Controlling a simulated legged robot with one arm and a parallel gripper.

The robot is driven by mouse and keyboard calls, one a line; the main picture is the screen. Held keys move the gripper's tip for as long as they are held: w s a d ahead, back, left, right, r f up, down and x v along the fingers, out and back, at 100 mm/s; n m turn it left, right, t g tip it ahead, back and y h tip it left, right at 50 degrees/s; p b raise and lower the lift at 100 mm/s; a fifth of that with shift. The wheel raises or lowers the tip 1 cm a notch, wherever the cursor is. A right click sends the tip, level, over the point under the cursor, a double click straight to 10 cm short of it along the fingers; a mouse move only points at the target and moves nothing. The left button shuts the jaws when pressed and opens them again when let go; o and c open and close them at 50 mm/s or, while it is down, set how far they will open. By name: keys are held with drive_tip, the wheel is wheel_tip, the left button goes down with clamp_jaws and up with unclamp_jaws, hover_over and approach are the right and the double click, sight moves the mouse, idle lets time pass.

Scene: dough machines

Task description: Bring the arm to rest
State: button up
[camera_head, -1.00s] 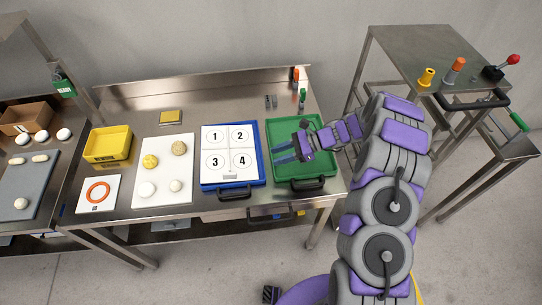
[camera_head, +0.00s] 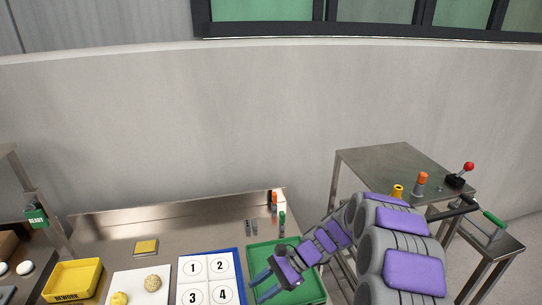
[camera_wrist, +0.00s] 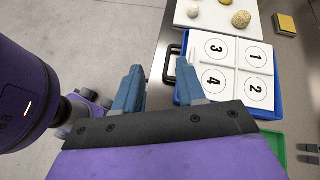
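My gripper (camera_head: 260,286) hangs over the left part of the green tray (camera_head: 312,284) in the head view, its blue fingers pointing left. In the wrist view my gripper (camera_wrist: 160,78) has its two blue fingers apart with nothing between them. My purple and grey arm reaches in from the lower right, bent and raised above the floor. The blue tray with the numbered white board (camera_head: 208,271) lies just left of the green tray; it also shows right of the fingers in the wrist view (camera_wrist: 227,64).
A yellow bin (camera_head: 73,281) and a white board with dough balls (camera_head: 138,287) are on the left of the steel table. A steel stand (camera_head: 400,170) with an orange-topped cylinder (camera_head: 421,180) and a red-knobbed lever (camera_head: 468,167) is at the right. Bare floor (camera_wrist: 95,40) shows in the wrist view.

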drive_tip(key=s+d+r+n+h+b, duration=0.1)
drive_tip(key=s+d+r+n+h, duration=0.2)
drive_tip(key=s+r, duration=0.35)
drive_tip(key=s+d+r+n+h, duration=0.2)
drive_tip(key=s+d+r+n, duration=0.15)
drive_tip(key=s, duration=0.55)
drive_tip(key=s+d+n+t+h, duration=0.1)
drive_tip(key=s+d+n+h, duration=0.1)
drive_tip(key=s+d, duration=0.3)
drive_tip(key=s+d+n+t+h+b, duration=0.1)
drive_tip(key=s+d, duration=0.4)
drive_tip(key=s, duration=0.5)
drive_tip(key=n+h, duration=0.1)
drive_tip(key=h, duration=0.1)
drive_tip(key=shift+r+t+h, duration=0.3)
drive_tip(key=shift+r+t, duration=0.1)
drive_tip(key=shift+s+n, duration=0.1)
drive_tip(key=shift+n, duration=0.15)
